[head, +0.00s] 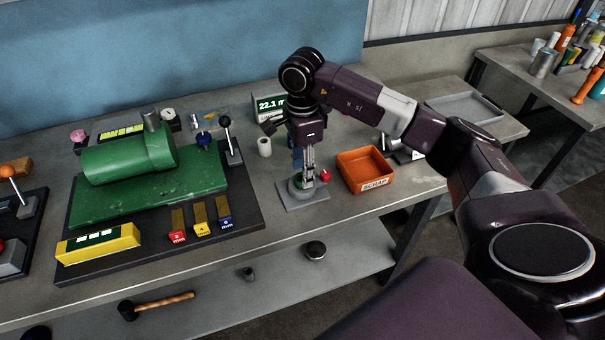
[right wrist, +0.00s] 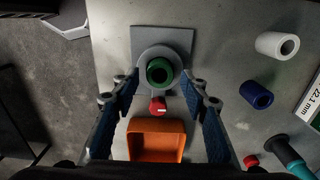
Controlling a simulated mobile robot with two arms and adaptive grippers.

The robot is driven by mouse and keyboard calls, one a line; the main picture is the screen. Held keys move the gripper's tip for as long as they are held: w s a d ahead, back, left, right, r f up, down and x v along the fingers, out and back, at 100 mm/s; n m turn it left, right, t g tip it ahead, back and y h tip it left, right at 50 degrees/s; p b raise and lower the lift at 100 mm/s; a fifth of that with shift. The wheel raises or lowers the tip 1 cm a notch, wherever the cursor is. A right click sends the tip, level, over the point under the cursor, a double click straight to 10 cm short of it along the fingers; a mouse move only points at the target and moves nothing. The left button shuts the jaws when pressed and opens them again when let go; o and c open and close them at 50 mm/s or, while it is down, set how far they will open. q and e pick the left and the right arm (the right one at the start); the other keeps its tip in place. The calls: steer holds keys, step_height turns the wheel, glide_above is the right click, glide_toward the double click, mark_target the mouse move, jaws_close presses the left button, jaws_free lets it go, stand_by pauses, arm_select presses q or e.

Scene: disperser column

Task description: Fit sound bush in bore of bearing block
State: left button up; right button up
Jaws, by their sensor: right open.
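The grey bearing block (head: 301,202) stands on its square plate on the bench, and it also shows in the right wrist view (right wrist: 178,40). A green bush (right wrist: 159,70) with a dark hole sits upright at its bore; how deep it sits I cannot tell. My right gripper (head: 309,172) is directly above the block, pointing down. Its fingers are open on either side of the green bush, with gaps visible in the right wrist view (right wrist: 160,84). A white bush (right wrist: 277,44) and a blue bush (right wrist: 256,95) stand apart on the bench. My left gripper is out of view.
A red knob (right wrist: 158,106) is beside the block. An orange scrap bin (head: 365,170) stands just right of it. A digital display (head: 270,104) stands behind. A green machine (head: 130,160) on a dark board fills the left bench. A mallet (head: 157,305) lies on the lower shelf.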

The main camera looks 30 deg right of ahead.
step_height(320, 180, up, 10)
steer(key=b, duration=0.1)
steer(key=shift+r+b, duration=0.2)
steer(key=shift+b, duration=0.15)
steer(key=shift+s+f, duration=0.1)
stand_by(0.3)
